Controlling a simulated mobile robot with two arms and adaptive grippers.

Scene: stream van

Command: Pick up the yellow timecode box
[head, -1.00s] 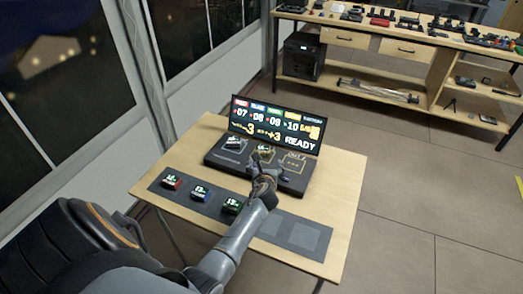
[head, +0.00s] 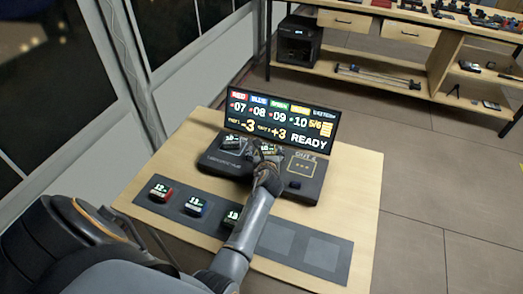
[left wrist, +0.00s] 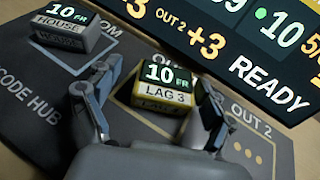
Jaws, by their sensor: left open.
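The yellow timecode box (left wrist: 165,88) has a yellow-edged body, a top reading "10 FR" and a front label "LAG 3". It sits on the middle of the dark hub (left wrist: 30,75), within a yellow-outlined area. My left gripper (left wrist: 150,103) is open, one finger on each side of the box, with visible gaps. In the head view my left gripper (head: 263,155) reaches over the hub (head: 216,163) and partly hides the yellow box (head: 268,148). My right gripper is not in view.
A grey "HOUSE" box (left wrist: 72,27) sits on the hub, left of the yellow one. A lit display (head: 280,118) stands behind. Red (head: 161,190), blue (head: 196,205) and green (head: 234,215) boxes lie on a dark mat (head: 275,240). OUT 2 (head: 303,166) is empty.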

